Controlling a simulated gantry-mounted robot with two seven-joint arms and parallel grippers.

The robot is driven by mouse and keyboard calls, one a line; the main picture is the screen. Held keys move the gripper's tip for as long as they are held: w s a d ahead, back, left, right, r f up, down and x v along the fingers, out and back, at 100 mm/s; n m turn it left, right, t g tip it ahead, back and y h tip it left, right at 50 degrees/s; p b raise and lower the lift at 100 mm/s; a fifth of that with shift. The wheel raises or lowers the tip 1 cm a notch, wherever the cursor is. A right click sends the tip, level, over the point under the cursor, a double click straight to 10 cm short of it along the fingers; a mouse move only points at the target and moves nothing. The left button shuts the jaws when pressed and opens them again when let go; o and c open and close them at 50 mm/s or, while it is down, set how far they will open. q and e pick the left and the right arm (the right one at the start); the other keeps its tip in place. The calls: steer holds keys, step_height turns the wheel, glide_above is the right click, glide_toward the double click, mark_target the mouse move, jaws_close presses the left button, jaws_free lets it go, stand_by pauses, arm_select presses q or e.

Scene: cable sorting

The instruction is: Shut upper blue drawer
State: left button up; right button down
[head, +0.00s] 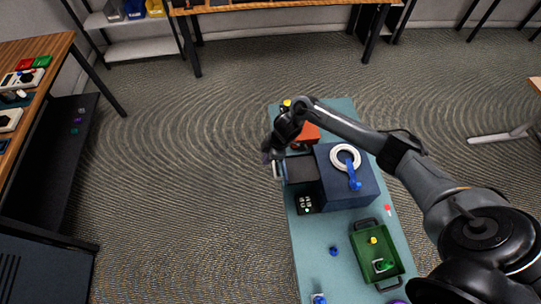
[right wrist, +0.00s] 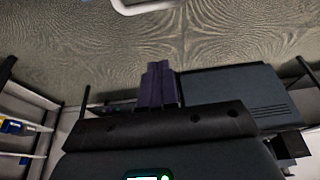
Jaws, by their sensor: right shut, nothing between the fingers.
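The dark blue drawer cabinet (head: 335,193) stands on the teal table. A drawer (head: 301,170) sticks out of its left side, so it is open. I cannot tell its level for certain. Its pale handle (head: 277,171) is at the drawer's left end. My right gripper (head: 267,152) is beside the upper left corner of the drawer, close to the handle. In the right wrist view, its purple-grey fingers (right wrist: 158,85) are together and empty. A white handle bar (right wrist: 146,8) shows at the top edge, apart from the fingers. My left gripper is not in view.
A white ring (head: 345,152) and a blue part (head: 355,182) lie on the cabinet. An orange-red box (head: 309,133) is behind the drawer. A small black item (head: 306,203) is in front. A green tray (head: 363,245) holds small parts. Floor left of the table is clear.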

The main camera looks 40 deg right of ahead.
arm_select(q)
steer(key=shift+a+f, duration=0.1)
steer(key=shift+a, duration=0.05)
arm_select(e)
step_height(320, 180, down, 7)
steer(key=d, duration=0.1)
steer(key=shift+s+d, duration=0.15)
steer(key=shift+s, duration=0.3)
